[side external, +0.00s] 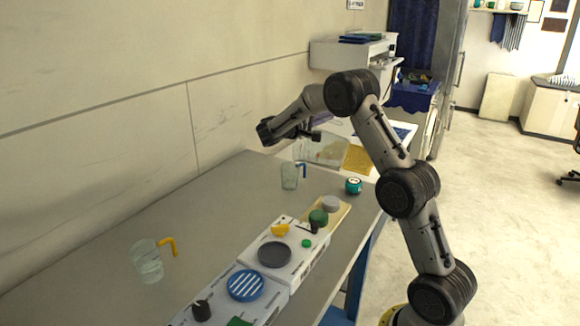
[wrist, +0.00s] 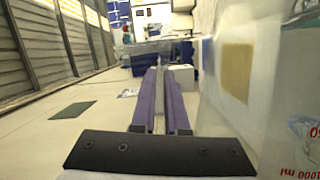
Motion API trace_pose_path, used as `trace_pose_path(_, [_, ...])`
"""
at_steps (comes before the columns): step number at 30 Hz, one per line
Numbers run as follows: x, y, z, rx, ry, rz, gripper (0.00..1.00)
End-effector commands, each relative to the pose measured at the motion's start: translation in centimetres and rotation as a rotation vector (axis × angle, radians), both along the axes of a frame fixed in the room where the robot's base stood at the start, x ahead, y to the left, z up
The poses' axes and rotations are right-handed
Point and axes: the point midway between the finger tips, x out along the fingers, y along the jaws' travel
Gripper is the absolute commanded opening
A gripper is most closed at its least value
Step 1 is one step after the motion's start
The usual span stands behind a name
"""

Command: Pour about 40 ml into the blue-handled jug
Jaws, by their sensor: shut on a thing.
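The blue-handled jug (side external: 289,177) is clear and stands upright on the grey table, its blue handle to the right. My gripper (side external: 308,137) is above it and is shut on a clear container (side external: 325,151), which shows faintly beneath the gripper. In the wrist view, a large clear wall with red "1000 ml" lettering (wrist: 290,125) fills the right side, and the two purple fingers of my gripper (wrist: 163,75) lie close together. I cannot tell the container's liquid level or whether anything is flowing. The blue-handled jug is not clear in the wrist view.
A clear jug with an orange handle (side external: 148,263) stands at the near left. White units with a dark round plate (side external: 274,254) and a blue striped disc (side external: 246,285) line the table's right side. A teal jar (side external: 353,185) stands near the right edge. The table's middle left is clear.

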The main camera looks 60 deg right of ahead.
Motion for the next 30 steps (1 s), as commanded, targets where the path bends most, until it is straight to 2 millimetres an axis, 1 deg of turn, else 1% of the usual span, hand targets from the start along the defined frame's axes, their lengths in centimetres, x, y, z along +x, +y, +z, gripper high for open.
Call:
trace_pose_path(19, [0.3,0.0,0.2,-0.004,0.018,0.000,0.00])
trace_pose_path(20, [0.0,0.0,0.1,-0.001,0.004,0.000,0.00])
trace_pose_path(24, [-3.1,-0.1,-1.6,0.025,-0.168,-0.006,0.00])
trace_pose_path(25, [-3.7,-0.2,-1.7,0.029,-0.210,-0.008,0.00])
trace_pose_path(27, [-4.4,-0.2,-1.8,0.037,-0.275,-0.007,0.00])
trace_pose_path(30, [-4.4,-0.2,-2.0,0.042,-0.292,-0.006,0.00])
